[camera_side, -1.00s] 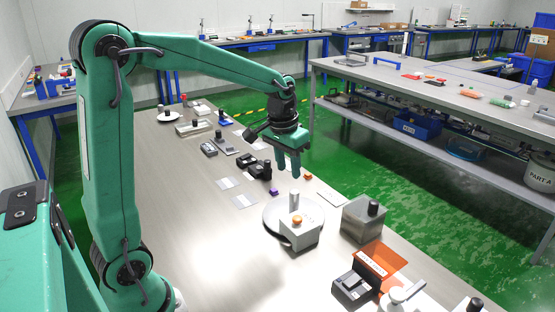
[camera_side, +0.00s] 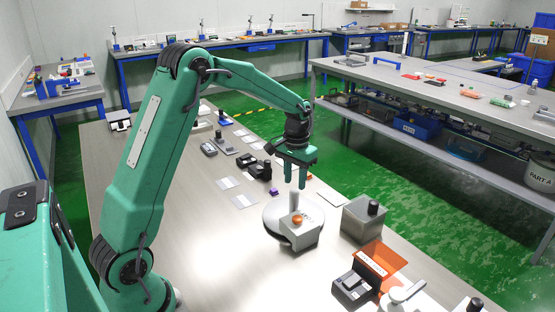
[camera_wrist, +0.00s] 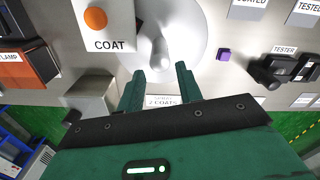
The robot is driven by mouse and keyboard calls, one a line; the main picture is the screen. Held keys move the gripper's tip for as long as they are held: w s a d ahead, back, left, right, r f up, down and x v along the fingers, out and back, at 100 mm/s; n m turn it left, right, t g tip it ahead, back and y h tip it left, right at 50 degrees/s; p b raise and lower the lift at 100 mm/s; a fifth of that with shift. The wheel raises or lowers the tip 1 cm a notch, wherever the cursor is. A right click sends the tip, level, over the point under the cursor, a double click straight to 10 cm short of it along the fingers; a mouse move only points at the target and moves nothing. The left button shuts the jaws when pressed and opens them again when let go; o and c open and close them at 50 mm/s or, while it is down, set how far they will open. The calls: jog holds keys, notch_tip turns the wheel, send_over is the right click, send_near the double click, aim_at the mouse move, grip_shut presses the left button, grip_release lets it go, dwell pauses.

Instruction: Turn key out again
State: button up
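A pale upright post (camera_side: 294,201) stands on a round grey disc (camera_side: 272,221). It also shows in the wrist view (camera_wrist: 160,52). A grey box labelled COAT, with an orange knob (camera_wrist: 96,18), stands at the disc's edge; in the side view the box (camera_side: 300,235) partly hides the disc. No thing is plainly marked as a key. My gripper (camera_side: 295,186) points down just above the post. In the wrist view my gripper (camera_wrist: 160,72) has its two fingers apart, with the post in line with the gap. Nothing is held; I cannot tell whether the fingers touch the post.
A grey block with a black knob (camera_side: 363,218) and an orange clear-lidded unit (camera_side: 380,262) stand to the right. A small purple cube (camera_wrist: 223,54) and a black tester (camera_wrist: 272,70) lie near the disc. The bench's left part (camera_side: 200,240) is clear.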

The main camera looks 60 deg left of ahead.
aim_at(295, 191)
jog(key=shift+f, duration=3.8)
grip_shut()
